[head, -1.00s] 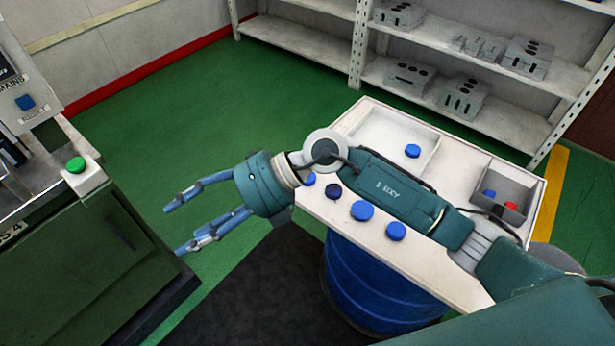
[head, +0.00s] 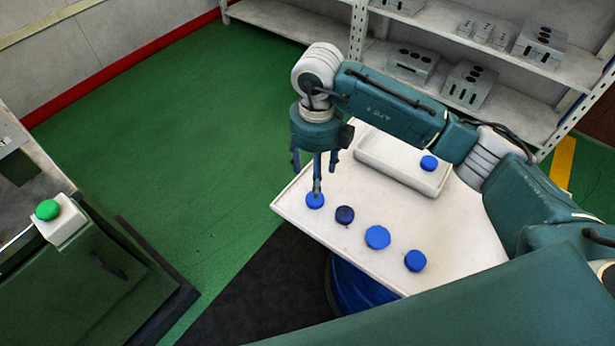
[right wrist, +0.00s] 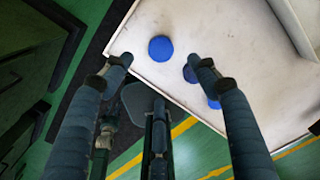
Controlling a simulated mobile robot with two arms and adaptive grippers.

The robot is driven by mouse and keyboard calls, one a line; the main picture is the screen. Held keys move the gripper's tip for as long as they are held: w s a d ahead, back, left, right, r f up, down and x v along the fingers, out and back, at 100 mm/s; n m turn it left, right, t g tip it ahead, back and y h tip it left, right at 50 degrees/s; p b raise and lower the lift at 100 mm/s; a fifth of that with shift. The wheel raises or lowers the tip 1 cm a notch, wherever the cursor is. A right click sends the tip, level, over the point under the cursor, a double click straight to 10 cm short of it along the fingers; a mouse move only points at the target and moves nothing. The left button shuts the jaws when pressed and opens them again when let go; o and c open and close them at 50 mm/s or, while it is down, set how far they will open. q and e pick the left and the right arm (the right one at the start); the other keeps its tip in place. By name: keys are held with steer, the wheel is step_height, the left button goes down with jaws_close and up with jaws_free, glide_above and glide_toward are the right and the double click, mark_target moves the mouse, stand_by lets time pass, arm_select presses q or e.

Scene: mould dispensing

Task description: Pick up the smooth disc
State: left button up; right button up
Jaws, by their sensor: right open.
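Several small discs stand in a slanting row near the front edge of the white table (head: 457,240). A blue disc (head: 315,200) is at the left end, then a dark navy disc (head: 345,215), a larger blue disc (head: 377,237) and another blue disc (head: 415,260). I cannot tell which is smooth. My right gripper (head: 314,178) points down, open and empty, above the left-end disc. In the right wrist view a blue disc (right wrist: 160,48) shows between the open fingertips; the dark disc (right wrist: 189,74) is partly hidden behind a finger. My left gripper is out of view.
Another blue disc (head: 428,163) sits in a white tray (head: 390,165) at the back of the table, partly below my arm. A green button (head: 47,210) tops a machine at left. Shelves (head: 290,22) with metal blocks stand behind. Green floor lies left of the table.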

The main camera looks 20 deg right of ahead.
step_height(320, 180, down, 5)
steer(key=shift+s+f+p, duration=0.1)
steer(key=shift+s+p, duration=0.05)
steer(key=shift+p, duration=0.35)
steer(key=shift+f, duration=0.3)
steer(key=f, duration=0.1)
steer(key=f+p, duration=0.1)
steer(key=f, duration=0.2)
steer(key=shift+w+d+f, duration=0.15)
steer(key=shift+w+d, duration=0.05)
steer(key=shift+w, duration=0.05)
steer(key=shift+f, duration=0.1)
steer(key=c, duration=0.9)
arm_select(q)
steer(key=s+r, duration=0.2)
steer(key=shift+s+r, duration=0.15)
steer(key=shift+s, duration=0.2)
arm_select(e)
steer(key=c, duration=0.3)
